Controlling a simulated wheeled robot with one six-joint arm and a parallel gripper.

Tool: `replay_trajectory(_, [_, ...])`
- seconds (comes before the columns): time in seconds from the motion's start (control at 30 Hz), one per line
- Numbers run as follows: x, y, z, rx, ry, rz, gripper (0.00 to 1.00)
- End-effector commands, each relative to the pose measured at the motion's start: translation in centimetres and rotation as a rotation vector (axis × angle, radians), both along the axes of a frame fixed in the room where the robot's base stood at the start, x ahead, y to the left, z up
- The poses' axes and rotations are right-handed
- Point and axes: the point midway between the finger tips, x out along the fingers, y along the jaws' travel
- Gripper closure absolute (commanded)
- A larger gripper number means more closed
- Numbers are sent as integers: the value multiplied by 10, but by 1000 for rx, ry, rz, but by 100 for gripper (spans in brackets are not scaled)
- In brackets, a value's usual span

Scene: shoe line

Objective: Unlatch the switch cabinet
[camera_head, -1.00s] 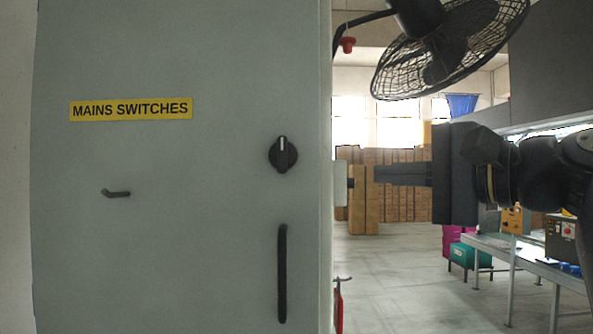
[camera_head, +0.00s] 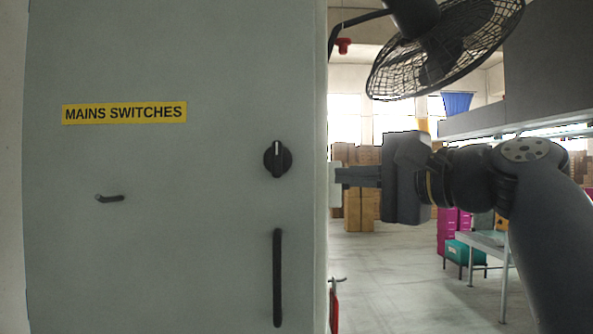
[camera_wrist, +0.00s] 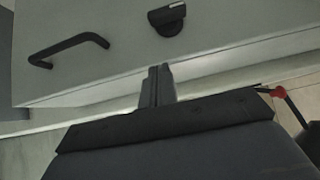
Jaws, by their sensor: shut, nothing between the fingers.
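The grey switch cabinet (camera_head: 190,220) fills the left of the head view, its door shut, with a yellow "MAINS SWITCHES" label (camera_head: 124,113). A round black knob (camera_head: 277,159) with a white upright mark sits near the door's right edge. A vertical black bar handle (camera_head: 277,278) is below it. In the wrist view the knob (camera_wrist: 167,18) and the handle (camera_wrist: 68,48) show at the top. My gripper (camera_head: 338,176) is shut and empty, pointing left beside the cabinet's right edge, right of the knob. Its fingertips (camera_wrist: 160,70) show below the knob in the wrist view.
A small dark hook (camera_head: 109,198) juts from the door's left part. A caged fan (camera_head: 445,50) hangs upper right. A red item (camera_head: 334,305) hangs low on the cabinet's side. Stacked boxes (camera_head: 360,210) and a workbench (camera_head: 490,241) stand behind. The floor between is clear.

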Motion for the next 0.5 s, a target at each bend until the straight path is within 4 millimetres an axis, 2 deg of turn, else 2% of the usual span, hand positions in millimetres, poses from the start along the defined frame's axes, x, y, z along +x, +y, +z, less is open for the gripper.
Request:
replay_trajectory(0.3, [35, 34, 2, 0, 1, 5, 100])
replay_trajectory(0.5, [33, 57, 1, 1, 1, 4, 100])
